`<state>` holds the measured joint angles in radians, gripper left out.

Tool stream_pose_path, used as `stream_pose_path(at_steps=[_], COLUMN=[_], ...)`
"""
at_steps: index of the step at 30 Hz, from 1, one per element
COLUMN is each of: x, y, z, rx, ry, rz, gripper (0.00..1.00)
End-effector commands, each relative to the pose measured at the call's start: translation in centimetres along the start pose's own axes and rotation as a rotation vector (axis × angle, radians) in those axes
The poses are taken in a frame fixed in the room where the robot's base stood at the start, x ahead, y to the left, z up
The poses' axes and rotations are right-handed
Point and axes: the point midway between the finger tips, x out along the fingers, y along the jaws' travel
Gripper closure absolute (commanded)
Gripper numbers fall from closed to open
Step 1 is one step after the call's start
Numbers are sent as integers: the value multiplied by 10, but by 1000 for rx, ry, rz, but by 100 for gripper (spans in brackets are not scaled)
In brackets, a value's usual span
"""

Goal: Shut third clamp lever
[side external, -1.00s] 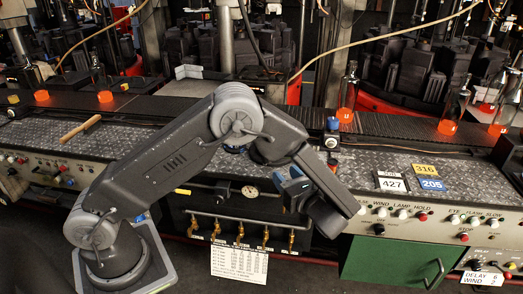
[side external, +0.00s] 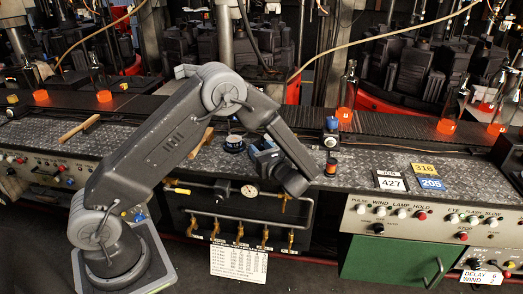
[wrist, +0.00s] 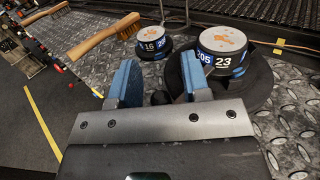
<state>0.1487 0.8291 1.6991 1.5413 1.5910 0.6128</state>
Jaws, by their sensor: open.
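No part is marked as a clamp lever. Several brass valve levers (side external: 239,232) hang in a row from the pipe on the bench's front in the side view, above a white chart. A larger brass lever (side external: 284,201) sits right of the round gauge (side external: 249,190). My gripper (side external: 264,152) is over the bench edge, above and apart from these levers. In the wrist view its blue fingers (wrist: 160,88) are spread with nothing held between them. No brass lever shows in the wrist view.
Beyond the fingers are a round label-topped piece marked 23 (wrist: 222,45) and a smaller one marked 16 (wrist: 153,42). A wooden-handled brush (wrist: 103,38) lies to their left. Glowing bottles (side external: 345,105) stand along the back conveyor. The bench right of my arm has open patterned metal.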

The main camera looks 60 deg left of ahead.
Motion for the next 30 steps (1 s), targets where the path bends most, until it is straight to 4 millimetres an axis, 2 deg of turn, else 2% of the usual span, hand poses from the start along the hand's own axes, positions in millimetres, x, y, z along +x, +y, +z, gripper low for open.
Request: stream_pose_path(at_steps=[5, 18, 23, 30], x=[0, 0, -1, -4], y=[0, 0, 0, -2], z=[0, 0, 0, 0], rx=[0, 0, -1, 0], ry=[0, 0, -1, -1], rz=[0, 0, 12, 124], gripper=[58, 100, 100, 100])
